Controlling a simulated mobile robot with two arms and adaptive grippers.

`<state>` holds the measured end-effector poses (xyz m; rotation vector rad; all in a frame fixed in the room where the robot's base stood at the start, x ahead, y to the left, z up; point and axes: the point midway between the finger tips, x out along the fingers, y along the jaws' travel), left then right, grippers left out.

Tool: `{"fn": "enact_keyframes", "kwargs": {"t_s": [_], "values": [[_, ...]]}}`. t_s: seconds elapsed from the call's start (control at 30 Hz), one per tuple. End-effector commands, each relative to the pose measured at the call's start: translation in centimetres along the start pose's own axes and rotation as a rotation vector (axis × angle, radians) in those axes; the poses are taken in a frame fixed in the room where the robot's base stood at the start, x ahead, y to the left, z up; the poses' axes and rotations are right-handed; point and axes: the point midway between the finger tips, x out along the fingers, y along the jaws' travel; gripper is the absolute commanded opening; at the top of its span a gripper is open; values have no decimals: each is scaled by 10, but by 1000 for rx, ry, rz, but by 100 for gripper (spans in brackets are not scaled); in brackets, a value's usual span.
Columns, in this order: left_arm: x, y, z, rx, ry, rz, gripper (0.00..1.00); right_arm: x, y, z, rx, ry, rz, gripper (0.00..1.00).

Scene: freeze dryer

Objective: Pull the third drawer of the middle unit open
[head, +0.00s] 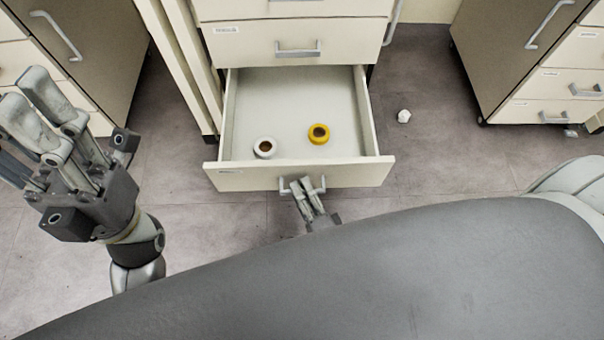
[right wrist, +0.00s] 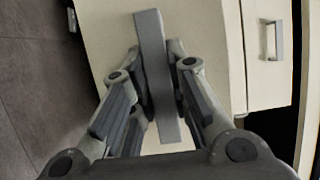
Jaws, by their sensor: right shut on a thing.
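The bottom drawer (head: 240,177) of the middle unit (head: 290,10) stands well open in the head view. Inside it lie a white roll (head: 265,147) and a yellow roll (head: 319,134). My right gripper (head: 304,187) is at the drawer's front, shut on its grey handle (head: 285,186). In the right wrist view the handle (right wrist: 150,60) runs between the two fingers (right wrist: 160,80). My left gripper (head: 45,100) is raised at the left of the head view, apart from the drawer, with its fingers apart and nothing between them.
The drawer above, with its handle (head: 298,49), is closed. Cabinets stand at the left (head: 100,60) and right (head: 500,60). A small white object (head: 404,116) lies on the floor right of the open drawer. The floor around it is otherwise mostly clear.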

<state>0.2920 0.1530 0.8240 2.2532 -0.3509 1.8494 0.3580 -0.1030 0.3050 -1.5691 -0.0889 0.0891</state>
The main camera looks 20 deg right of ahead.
Motion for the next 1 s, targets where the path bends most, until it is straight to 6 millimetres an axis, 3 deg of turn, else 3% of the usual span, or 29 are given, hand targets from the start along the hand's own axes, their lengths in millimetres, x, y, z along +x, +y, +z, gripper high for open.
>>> {"fn": "enact_keyframes", "kwargs": {"t_s": [0.47,0.5,0.67,1.0], "values": [[0,0,0,-1,-1,0,40,-6,1,2,0,2,1,0],[0,0,0,-1,-1,0,40,-6,1,2,0,2,1,19],[0,0,0,-1,-2,0,40,-6,1,2,0,1,1,39],[-1,-1,0,1,-9,-3,40,-8,1,2,0,0,1,39]]}}
